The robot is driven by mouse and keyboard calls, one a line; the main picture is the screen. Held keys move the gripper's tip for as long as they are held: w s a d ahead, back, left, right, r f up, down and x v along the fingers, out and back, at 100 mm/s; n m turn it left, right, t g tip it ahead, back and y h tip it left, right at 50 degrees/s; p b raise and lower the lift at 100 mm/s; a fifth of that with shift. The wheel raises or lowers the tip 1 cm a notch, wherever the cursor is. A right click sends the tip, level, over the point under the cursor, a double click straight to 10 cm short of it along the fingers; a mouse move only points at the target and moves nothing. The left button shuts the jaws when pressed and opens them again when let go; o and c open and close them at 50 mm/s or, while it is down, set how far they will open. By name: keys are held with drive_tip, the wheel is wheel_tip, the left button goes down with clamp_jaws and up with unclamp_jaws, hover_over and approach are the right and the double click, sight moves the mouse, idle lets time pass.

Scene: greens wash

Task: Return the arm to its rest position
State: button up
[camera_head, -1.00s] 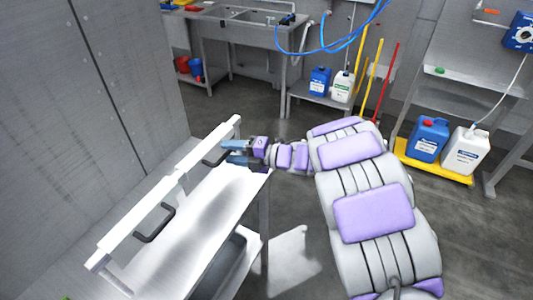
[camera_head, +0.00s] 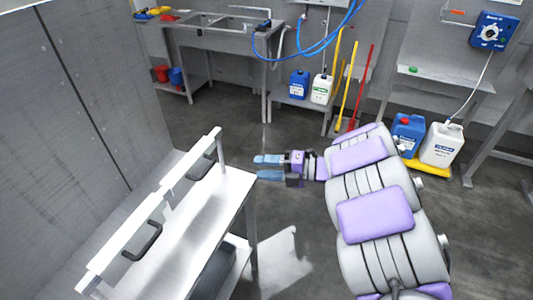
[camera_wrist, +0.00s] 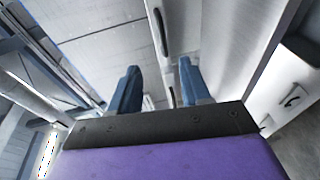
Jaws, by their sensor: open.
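My arm reaches up from the bottom right of the head view. My gripper (camera_head: 268,168) is at its end, with two blue fingers pointing left. The fingers are apart with nothing between them. They stand just right of the far end of the white metal table (camera_head: 190,225), clear of it as far as I can see. In the wrist view my gripper (camera_wrist: 160,88) shows both blue fingers spread, with pale surfaces beyond them.
The table has a raised rail with two dark handles, the nearer handle (camera_head: 143,242) at lower left. A steel sink bench (camera_head: 215,35) stands at the back. A blue jug (camera_head: 407,135) and a white jug (camera_head: 441,146) stand at right. Open floor lies between.

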drive_tip(key=w+d+r+m+t+h, duration=0.7)
drive_tip(key=w+d+m+t+h, duration=0.15)
drive_tip(key=w+d, duration=0.25)
drive_tip(key=s+d+r+m+h, duration=0.2)
drive_tip(key=s+d+m+h, duration=0.1)
drive_tip(key=d+m+h, duration=0.3)
drive_tip(key=s+d+r+m+h, duration=0.35)
drive_tip(key=d+m+h, duration=0.2)
drive_tip(key=d, duration=0.35)
drive_tip(key=s+d+f+m+g, duration=0.1)
drive_tip(key=s+f+m+g, duration=0.25)
drive_tip(key=s, duration=0.45)
drive_tip(key=s+d+f+m+g, duration=0.1)
drive_tip(key=s+f+m+g, duration=0.1)
drive_tip(key=s+m, duration=0.4)
drive_tip(key=s+a+f+m+g+y, duration=0.2)
drive_tip(key=s+a+g, duration=0.2)
drive_tip(key=s, duration=0.9)
drive_tip(key=s+a+f+m+g+y, duration=0.2)
drive_tip(key=s+a+g, duration=0.2)
drive_tip(key=s+a, duration=0.5)
drive_tip(key=s, duration=0.5)
drive_tip(key=shift+a+f, duration=0.35)
